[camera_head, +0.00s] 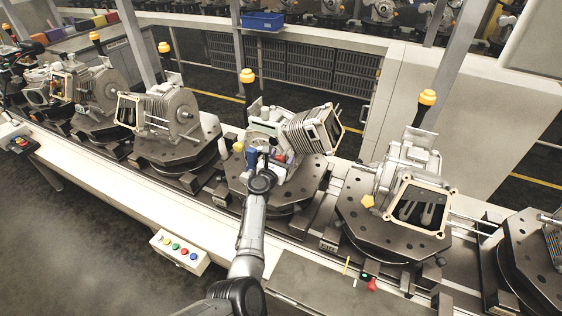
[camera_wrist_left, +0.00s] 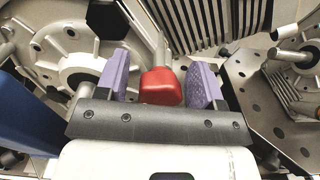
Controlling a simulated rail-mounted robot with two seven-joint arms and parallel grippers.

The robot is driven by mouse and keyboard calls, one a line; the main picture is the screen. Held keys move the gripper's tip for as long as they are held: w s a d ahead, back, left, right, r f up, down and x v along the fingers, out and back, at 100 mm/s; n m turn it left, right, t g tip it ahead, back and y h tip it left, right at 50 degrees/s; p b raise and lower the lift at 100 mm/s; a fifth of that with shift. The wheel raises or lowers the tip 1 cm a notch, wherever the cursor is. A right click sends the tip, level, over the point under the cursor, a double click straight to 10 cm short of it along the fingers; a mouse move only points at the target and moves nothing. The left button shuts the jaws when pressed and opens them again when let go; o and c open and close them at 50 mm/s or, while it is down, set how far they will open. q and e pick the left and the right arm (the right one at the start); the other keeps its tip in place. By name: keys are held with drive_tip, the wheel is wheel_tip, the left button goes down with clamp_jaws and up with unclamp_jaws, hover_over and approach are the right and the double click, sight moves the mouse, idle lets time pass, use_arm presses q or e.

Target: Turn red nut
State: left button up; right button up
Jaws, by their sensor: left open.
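The red nut (camera_wrist_left: 160,87) sits on a grey shaft of a metal casting and lies between the two purple finger pads of my left gripper (camera_wrist_left: 159,78) in the left wrist view. The fingers are open, with a visible gap on both sides of the nut. In the head view my left gripper (camera_head: 263,158) reaches to the casting on the middle round fixture plate (camera_head: 246,182). A small red part, seemingly the nut (camera_head: 281,158), shows just right of it, partly hidden. My right gripper is not in view.
A ribbed housing (camera_head: 308,132) stands close to the right of my gripper. Neighbouring fixtures carry castings, including one with an open square frame (camera_head: 420,207) at right. A button box (camera_head: 180,251) sits on the conveyor's front edge. A blue bin (camera_head: 263,21) stands behind.

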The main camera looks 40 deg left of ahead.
use_arm(q)
drive_tip(key=shift+c, duration=0.4)
drive_tip(key=c, duration=0.8)
drive_tip(key=shift+c, duration=0.2)
